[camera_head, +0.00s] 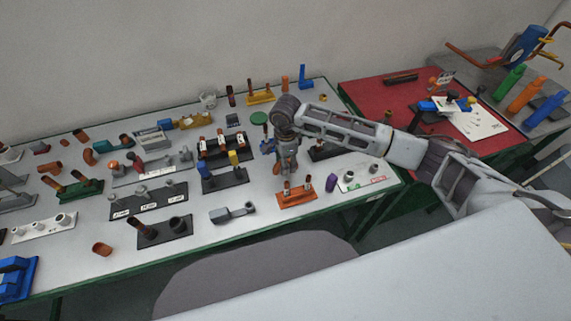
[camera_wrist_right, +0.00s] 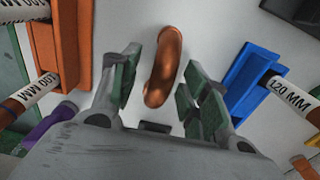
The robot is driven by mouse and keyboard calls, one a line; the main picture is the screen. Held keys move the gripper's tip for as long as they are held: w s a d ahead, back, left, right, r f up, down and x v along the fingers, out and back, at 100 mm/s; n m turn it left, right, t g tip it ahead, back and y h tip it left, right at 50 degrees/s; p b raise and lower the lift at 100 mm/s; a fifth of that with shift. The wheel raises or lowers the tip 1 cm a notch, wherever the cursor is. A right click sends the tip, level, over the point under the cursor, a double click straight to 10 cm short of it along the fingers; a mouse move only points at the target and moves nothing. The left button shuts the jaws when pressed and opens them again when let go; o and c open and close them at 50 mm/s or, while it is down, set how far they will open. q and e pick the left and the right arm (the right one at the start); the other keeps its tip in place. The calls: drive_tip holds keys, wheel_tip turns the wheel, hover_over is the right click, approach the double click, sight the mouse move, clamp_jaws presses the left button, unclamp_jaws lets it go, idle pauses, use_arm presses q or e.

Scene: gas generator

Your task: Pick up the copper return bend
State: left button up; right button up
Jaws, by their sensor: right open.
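The copper return bend (camera_wrist_right: 163,68) is a curved, shiny copper tube on the pale table top in the right wrist view. My right gripper (camera_wrist_right: 165,82) is open, with one green-padded finger on each side of the bend. There is a visible gap at both sides. In the head view my right gripper (camera_head: 287,166) points down at the table between the tool holders. I cannot make out the bend clearly there. My left gripper is in neither view.
In the right wrist view an orange holder (camera_wrist_right: 70,35) with a labelled rod stands close on the left. A blue holder (camera_wrist_right: 245,80) stands close on the right. A purple piece (camera_wrist_right: 48,122) is lower left. The red table (camera_head: 365,95) adjoins at the right.

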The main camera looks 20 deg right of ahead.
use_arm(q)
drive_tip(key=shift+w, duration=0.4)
use_arm(e)
drive_tip(key=c, duration=1)
drive_tip(key=shift+r, duration=0.15)
wheel_tip(320, 180, up, 8)
drive_tip(key=shift+b, duration=0.5)
drive_tip(key=shift+r, duration=0.65)
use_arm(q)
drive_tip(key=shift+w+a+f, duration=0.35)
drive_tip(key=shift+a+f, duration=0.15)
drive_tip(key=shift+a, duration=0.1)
use_arm(e)
drive_tip(key=shift+r, duration=0.2)
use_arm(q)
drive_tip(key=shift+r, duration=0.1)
